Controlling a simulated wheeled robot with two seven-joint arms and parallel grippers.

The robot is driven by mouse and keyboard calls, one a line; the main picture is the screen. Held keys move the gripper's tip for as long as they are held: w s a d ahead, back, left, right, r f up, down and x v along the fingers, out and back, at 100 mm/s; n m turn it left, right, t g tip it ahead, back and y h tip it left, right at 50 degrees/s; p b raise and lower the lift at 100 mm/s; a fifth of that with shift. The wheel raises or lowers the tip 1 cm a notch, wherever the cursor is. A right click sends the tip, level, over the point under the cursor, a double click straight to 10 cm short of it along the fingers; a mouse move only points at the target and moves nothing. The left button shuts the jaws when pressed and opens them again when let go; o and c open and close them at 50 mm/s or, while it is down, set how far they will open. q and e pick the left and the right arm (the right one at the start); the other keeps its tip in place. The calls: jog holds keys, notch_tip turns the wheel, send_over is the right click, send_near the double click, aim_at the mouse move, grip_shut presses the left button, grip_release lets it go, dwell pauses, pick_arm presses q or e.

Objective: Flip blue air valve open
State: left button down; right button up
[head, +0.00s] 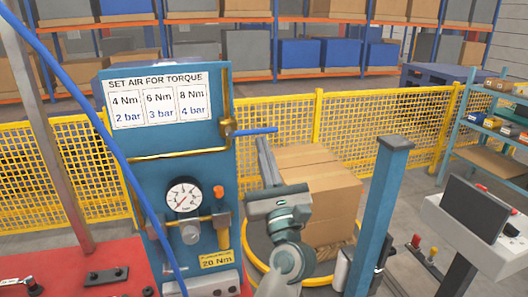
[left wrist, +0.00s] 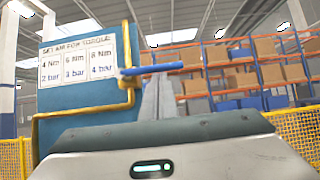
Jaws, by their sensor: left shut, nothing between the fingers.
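The blue air valve handle (head: 256,132) sticks out to the right, roughly level, from the brass pipe (head: 226,105) on the blue panel. It also shows in the left wrist view (left wrist: 155,69). My left gripper (head: 263,142) is shut and empty, its fingers pointing up just below the handle. In the left wrist view the gripper's fingertips (left wrist: 158,82) reach up to the handle's underside. I cannot tell whether they touch it. My right gripper is not in view.
The blue panel (head: 180,190) carries a torque chart (head: 158,98) and a round gauge (head: 183,195). Cardboard boxes (head: 325,205) stand behind my left arm. A blue post (head: 382,215) rises to the right. A yellow mesh fence (head: 365,120) runs behind.

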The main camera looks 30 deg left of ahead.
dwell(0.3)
pick_arm(q)
jog(key=shift+w+d+r+n+g+y+b, duration=0.1)
jog(key=shift+n+g+y+b, duration=0.25)
jog(key=shift+n+b, duration=0.2)
